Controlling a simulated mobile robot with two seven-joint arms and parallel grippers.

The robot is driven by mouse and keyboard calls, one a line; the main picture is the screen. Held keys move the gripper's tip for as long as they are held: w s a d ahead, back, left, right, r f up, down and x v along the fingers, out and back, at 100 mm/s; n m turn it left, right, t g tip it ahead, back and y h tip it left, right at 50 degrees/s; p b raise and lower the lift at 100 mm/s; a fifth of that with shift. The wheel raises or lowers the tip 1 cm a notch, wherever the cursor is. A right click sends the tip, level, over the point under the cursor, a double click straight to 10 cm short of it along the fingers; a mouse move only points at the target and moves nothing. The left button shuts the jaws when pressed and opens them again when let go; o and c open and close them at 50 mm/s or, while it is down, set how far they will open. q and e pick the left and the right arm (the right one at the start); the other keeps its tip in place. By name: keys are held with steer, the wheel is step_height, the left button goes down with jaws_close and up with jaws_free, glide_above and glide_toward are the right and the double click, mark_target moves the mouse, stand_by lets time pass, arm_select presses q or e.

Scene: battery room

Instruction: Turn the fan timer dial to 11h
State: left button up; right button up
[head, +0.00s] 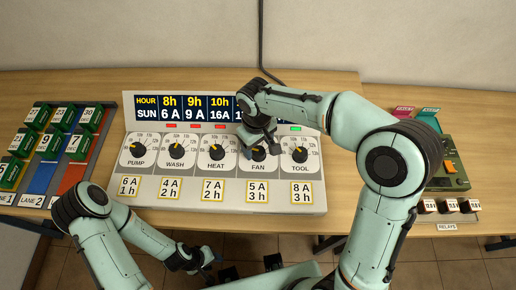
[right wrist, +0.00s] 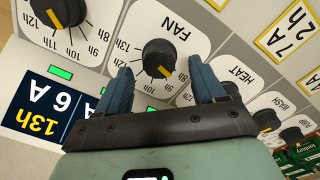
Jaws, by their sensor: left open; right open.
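The fan timer dial, a black knob with a yellow pointer (right wrist: 160,58), sits on a white plate marked FAN. In the right wrist view its pointer aims down and slightly right; the number it aims at is not readable. In the head view the fan dial (head: 258,153) is partly hidden by my right gripper. My right gripper (right wrist: 163,82) is open, its blue fingertips on either side of the knob's lower part in the picture; I cannot tell whether they touch it. My left gripper (head: 207,266) is open and empty, low in front of the panel.
The sloped panel (head: 141,195) also carries pump (head: 137,150), wash (head: 176,152), heat (head: 216,153) and tool (head: 300,154) dials. An hour display (head: 190,107) stands above them. A rack of green blocks (head: 38,165) is left; a green device (head: 445,170) and relays (head: 448,206) are right.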

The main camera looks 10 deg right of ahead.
mark_target(259, 153)
arm_select(q)
steer(key=shift+f, duration=0.15)
arm_select(e)
steer(key=shift+d+f, duration=0.1)
steer(key=shift+f, duration=1.2)
steer(key=c, duration=1.1)
arm_select(q)
steer(key=shift+s, duration=0.1)
arm_select(e)
steer(key=shift+o, duration=0.2)
steer(key=shift+w, duration=0.1)
